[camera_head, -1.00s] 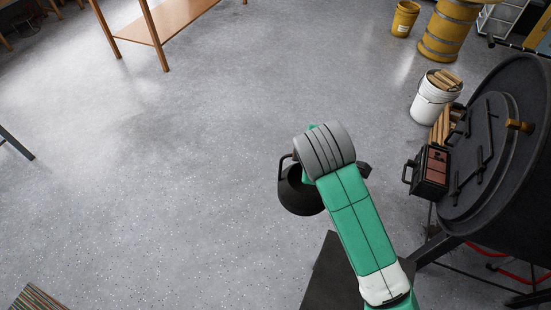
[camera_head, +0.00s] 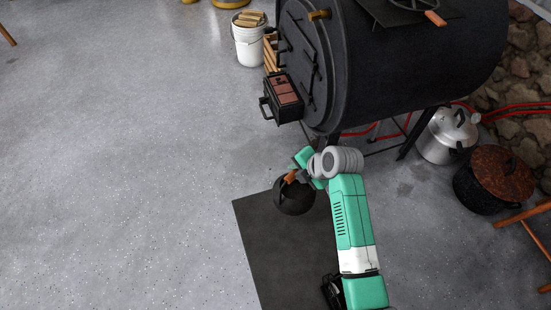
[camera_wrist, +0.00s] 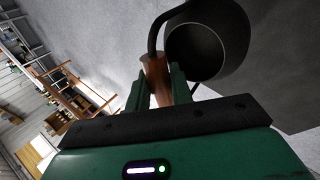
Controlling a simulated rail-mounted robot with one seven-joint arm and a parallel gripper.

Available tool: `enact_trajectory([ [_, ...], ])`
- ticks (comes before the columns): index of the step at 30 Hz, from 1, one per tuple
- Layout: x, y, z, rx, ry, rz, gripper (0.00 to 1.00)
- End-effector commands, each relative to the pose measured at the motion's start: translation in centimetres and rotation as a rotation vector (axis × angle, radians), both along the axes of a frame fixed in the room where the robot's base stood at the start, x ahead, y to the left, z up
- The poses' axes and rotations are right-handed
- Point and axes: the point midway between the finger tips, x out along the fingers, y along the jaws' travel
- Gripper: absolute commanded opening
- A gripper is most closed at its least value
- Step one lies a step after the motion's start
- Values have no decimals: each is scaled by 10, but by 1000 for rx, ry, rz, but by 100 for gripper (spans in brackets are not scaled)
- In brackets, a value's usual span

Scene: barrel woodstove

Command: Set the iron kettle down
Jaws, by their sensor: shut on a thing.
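The iron kettle (camera_head: 296,199) is black and round and hangs from my gripper (camera_head: 300,178), in front of the barrel woodstove (camera_head: 420,65). In the wrist view my gripper (camera_wrist: 160,88) is shut on the wooden grip (camera_wrist: 155,72) of the kettle's handle. The kettle body (camera_wrist: 205,45) is at the upper right there, with its dark inside showing. In the head view the kettle overlaps the dark floor mat (camera_head: 285,255). I cannot tell its exact height above the mat.
A box with reddish blocks (camera_head: 284,95) sits by the stove door, beside a white bucket of wood (camera_head: 250,42). A silver pot (camera_head: 447,135) and a rusty-lidded pot (camera_head: 490,178) stand to the right. Grey floor (camera_head: 120,150) at left is clear.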

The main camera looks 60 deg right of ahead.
Motion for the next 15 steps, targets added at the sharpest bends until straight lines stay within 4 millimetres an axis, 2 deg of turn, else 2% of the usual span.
enact_trajectory([
  [5,-12,-5,-11,-4,-5,4,0],
  [15,-14,-6,-18,-4,-4,5,0],
])
